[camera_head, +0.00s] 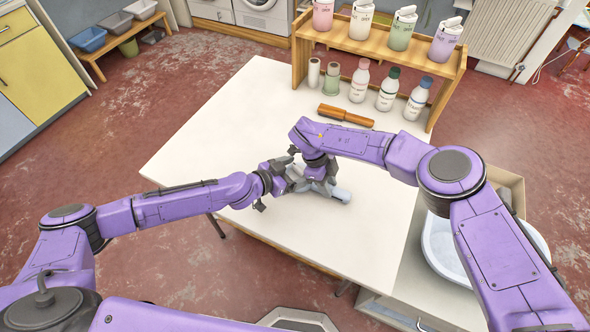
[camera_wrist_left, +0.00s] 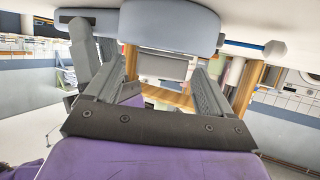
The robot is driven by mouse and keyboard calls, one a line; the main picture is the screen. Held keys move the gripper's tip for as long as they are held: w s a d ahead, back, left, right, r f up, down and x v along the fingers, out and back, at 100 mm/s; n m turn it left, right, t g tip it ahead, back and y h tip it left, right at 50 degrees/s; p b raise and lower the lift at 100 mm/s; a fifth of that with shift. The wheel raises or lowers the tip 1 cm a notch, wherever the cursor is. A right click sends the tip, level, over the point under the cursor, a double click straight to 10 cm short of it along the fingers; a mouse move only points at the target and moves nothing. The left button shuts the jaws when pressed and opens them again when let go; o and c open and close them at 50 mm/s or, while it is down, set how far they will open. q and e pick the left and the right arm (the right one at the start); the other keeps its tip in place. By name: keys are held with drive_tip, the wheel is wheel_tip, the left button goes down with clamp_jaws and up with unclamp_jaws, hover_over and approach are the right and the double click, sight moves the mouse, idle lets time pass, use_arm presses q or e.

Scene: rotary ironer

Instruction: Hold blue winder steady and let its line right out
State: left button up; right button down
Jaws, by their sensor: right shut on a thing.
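The blue winder (camera_head: 341,194) shows as a small pale grey-blue piece at the middle of the white table, partly hidden by my grippers. A rounded grey-blue block (camera_wrist_left: 170,27), seemingly part of it, is close at the top of the left wrist view. My left gripper (camera_head: 298,178) is just left of the winder; in its wrist view its fingers (camera_wrist_left: 165,70) stand apart, with a gap between them. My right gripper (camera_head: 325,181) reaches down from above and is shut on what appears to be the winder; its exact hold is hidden. I cannot make out the line.
A wooden shelf (camera_head: 380,50) with several bottles stands at the back. A white basin (camera_head: 443,248) is at the right. The table's left part is clear.

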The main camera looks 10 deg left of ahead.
use_arm(q)
drive_tip(key=v, duration=1.2)
